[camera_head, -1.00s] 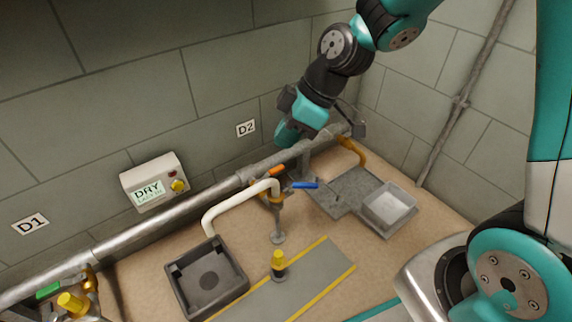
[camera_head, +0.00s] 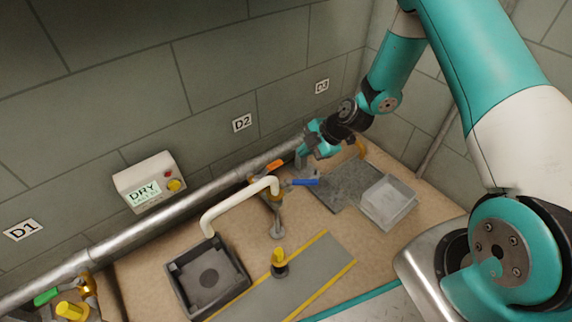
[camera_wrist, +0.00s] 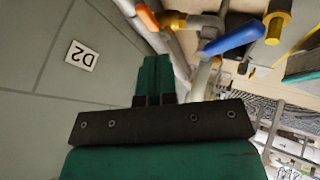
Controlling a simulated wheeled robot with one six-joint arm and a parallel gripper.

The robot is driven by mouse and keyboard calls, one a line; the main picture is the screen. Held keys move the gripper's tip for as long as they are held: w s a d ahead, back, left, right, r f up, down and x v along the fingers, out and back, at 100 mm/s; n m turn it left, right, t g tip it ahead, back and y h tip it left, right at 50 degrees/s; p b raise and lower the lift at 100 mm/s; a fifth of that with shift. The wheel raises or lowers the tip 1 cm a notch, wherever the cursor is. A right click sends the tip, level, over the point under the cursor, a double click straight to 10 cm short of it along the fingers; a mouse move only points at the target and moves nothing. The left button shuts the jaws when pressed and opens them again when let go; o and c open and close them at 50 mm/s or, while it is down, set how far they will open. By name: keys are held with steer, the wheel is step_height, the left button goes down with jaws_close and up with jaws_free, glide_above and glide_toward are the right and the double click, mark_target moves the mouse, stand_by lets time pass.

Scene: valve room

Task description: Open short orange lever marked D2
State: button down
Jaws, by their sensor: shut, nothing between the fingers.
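The short orange lever (camera_head: 275,166) sits on the wall pipe below and right of the D2 sign (camera_head: 242,123). In the wrist view the orange lever (camera_wrist: 147,17) shows at the top, just beyond my fingertips, with the D2 sign (camera_wrist: 80,56) to the left. My gripper (camera_head: 301,160) is at the pipe, to the right of the orange lever and apart from it. In the wrist view its fingers (camera_wrist: 153,62) are together with nothing between them. A longer blue lever (camera_head: 304,182) is close by, below the gripper; it also shows in the wrist view (camera_wrist: 235,36).
A white bent spout (camera_head: 236,202) rises over a dark basin (camera_head: 207,278). A yellow-topped fitting (camera_head: 279,261) stands on a grey strip. A pale open box (camera_head: 388,202) is at right. A DRY display box (camera_head: 149,183) and the D1 sign (camera_head: 22,230) are left.

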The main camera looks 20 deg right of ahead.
mark_target(268, 170)
steer(key=b+x, duration=0.5)
steer(key=x, duration=0.5)
steer(key=shift+w+b, duration=0.15)
steer(key=shift+b, duration=0.15)
